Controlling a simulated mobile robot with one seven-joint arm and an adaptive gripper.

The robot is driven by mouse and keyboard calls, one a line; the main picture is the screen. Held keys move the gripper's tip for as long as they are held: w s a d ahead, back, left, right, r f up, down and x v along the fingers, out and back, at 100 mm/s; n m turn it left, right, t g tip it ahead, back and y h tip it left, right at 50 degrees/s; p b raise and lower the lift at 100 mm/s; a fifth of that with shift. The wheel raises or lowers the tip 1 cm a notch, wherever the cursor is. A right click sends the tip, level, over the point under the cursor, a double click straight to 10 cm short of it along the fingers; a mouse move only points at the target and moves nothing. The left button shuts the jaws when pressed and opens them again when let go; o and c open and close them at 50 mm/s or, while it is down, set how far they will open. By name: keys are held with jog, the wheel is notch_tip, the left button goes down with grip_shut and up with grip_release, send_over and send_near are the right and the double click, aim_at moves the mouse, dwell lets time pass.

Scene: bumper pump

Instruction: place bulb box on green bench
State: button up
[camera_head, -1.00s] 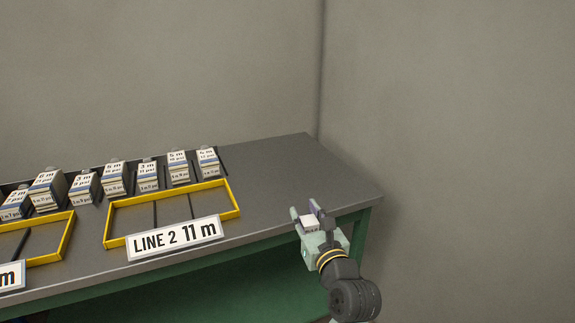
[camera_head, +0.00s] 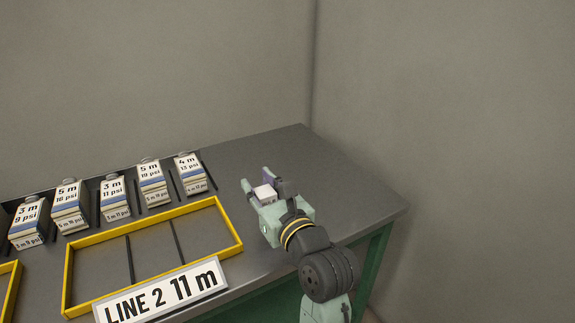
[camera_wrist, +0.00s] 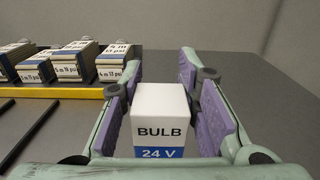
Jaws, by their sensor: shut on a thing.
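The bulb box (camera_wrist: 160,118) is a small white box with a blue band, marked "BULB" and "24 V". It stands between the purple finger pads of my gripper (camera_wrist: 165,105) in the wrist view. My gripper is shut on it. In the head view, my gripper (camera_head: 262,188) holds the white box (camera_head: 264,193) over the right part of the green bench, right of the yellow frame. The bench has a grey top (camera_head: 340,195) and green legs (camera_head: 377,262). I cannot tell how high the box is above the top.
A yellow divided frame (camera_head: 232,228) with a "LINE 2 11 m" sign (camera_head: 165,292) lies left of my gripper. Several labelled boxes, one marked "4 m 13 psi" (camera_head: 190,172), stand in a row behind it. The bench top's back right is clear. Walls stand behind and right.

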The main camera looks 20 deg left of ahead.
jog(key=shift+w, duration=0.35)
jog(key=w+d, duration=0.1)
jog(key=w, duration=0.4)
jog(key=w+d+f, duration=0.1)
jog(key=w, duration=0.9)
jog(key=shift+d+f, duration=0.2)
jog(key=shift+d, duration=0.2)
jog(key=shift+f, duration=1.75)
jog(key=shift+f, duration=0.1)
jog(key=o, duration=1.1)
jog(key=b+v, duration=0.1)
jog(key=v, duration=1.1)
